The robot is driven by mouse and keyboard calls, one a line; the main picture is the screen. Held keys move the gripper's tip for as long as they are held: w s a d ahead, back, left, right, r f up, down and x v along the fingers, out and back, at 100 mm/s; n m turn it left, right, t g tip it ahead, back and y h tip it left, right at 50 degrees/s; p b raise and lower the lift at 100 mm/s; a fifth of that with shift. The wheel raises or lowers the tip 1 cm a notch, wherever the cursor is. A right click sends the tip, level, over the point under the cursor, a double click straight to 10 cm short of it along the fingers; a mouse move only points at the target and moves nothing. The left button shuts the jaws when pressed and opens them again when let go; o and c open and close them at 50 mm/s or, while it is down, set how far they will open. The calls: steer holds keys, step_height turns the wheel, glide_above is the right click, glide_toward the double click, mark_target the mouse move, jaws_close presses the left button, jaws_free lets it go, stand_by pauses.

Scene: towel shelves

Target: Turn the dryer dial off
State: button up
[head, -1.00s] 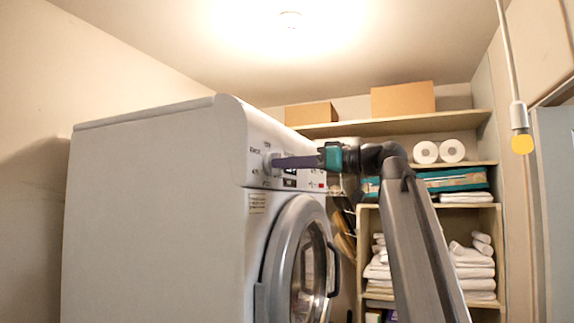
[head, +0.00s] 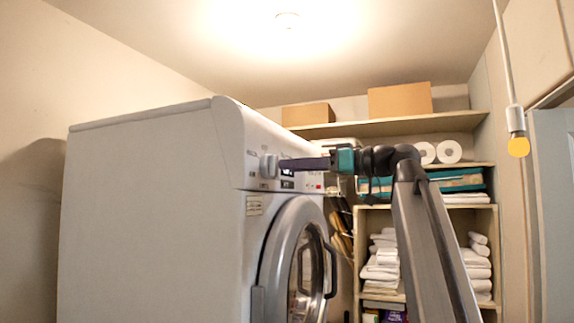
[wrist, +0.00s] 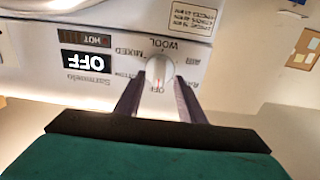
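The dryer (head: 150,220) is a large white machine, with its front panel facing right in the head view. Its pale round dial (head: 269,166) is on that panel and also shows in the wrist view (wrist: 160,70), where its red mark points at the OFF label. The dark display (wrist: 86,64) beside it reads OFF. My gripper (head: 283,163) is just in front of the dial. In the wrist view its two dark fingers are apart, one on each side of the dial's lower edge, with nothing held between them. The tips look clear of the dial.
The round dryer door (head: 296,260) is below the panel. Shelves behind hold boxes (head: 400,100), paper rolls (head: 449,152) and white towels (head: 385,258).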

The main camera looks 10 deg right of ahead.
steer(key=p+v, duration=0.1)
steer(key=v, duration=0.9)
steer(key=shift+s+d, duration=0.15)
steer(key=shift+d, duration=0.05)
stand_by(0.4)
